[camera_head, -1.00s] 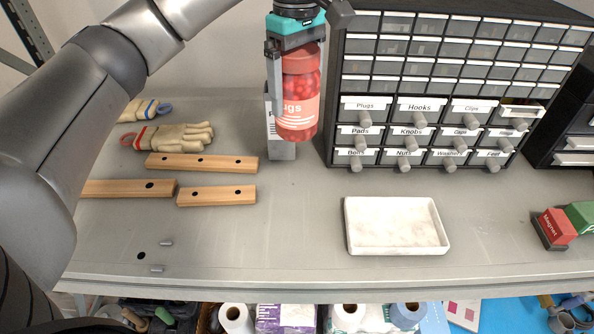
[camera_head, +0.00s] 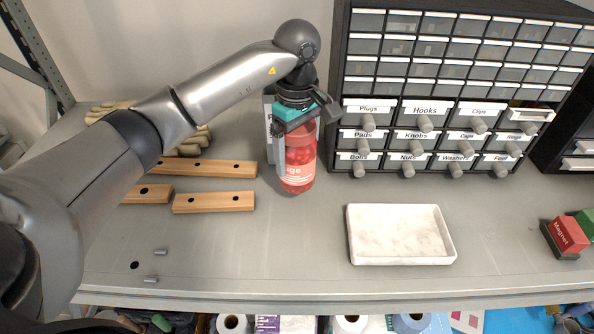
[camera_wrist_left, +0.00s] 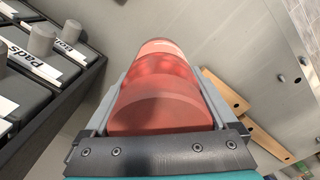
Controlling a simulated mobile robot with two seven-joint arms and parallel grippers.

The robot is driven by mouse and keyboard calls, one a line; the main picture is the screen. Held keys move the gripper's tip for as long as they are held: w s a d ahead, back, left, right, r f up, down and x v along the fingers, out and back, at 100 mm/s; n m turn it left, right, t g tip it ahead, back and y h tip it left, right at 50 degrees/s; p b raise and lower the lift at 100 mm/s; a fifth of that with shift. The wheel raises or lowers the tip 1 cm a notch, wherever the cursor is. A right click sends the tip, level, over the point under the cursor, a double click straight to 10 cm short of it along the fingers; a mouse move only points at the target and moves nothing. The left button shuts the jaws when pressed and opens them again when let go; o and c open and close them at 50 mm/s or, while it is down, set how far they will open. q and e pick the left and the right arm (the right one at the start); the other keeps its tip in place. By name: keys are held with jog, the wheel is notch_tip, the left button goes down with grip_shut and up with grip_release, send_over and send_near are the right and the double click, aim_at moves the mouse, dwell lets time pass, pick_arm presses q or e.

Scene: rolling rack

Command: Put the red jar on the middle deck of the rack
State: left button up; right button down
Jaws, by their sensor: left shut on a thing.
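The red jar (camera_head: 298,176) has a pale label and red contents showing through its side. My left gripper (camera_head: 294,148) is shut on it from above, and the jar hangs nearly upright with its base at or just above the grey deck (camera_head: 300,240) of the rack. I cannot tell whether the base touches. In the left wrist view the jar (camera_wrist_left: 162,85) lies between the two fingers of the gripper (camera_wrist_left: 165,100), with the deck beyond it. My right gripper is not in view.
A labelled drawer cabinet (camera_head: 430,100) stands close to the jar's right. Wooden strips (camera_head: 213,202) and gloves (camera_head: 190,145) lie to its left. A white tray (camera_head: 400,235) is at front right, red magnet block (camera_head: 568,236) at far right. Bare deck lies in front of the jar.

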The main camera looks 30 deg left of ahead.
aim_at(297, 173)
pick_arm(q)
jog(key=shift+f, duration=2.65)
jog(key=shift+f, duration=0.15)
jog(key=o, duration=1.5)
jog(key=shift+c, duration=0.2)
notch_tip(297, 173, up, 12)
jog(key=shift+r+b, duration=0.15)
jog(key=shift+b, duration=0.25)
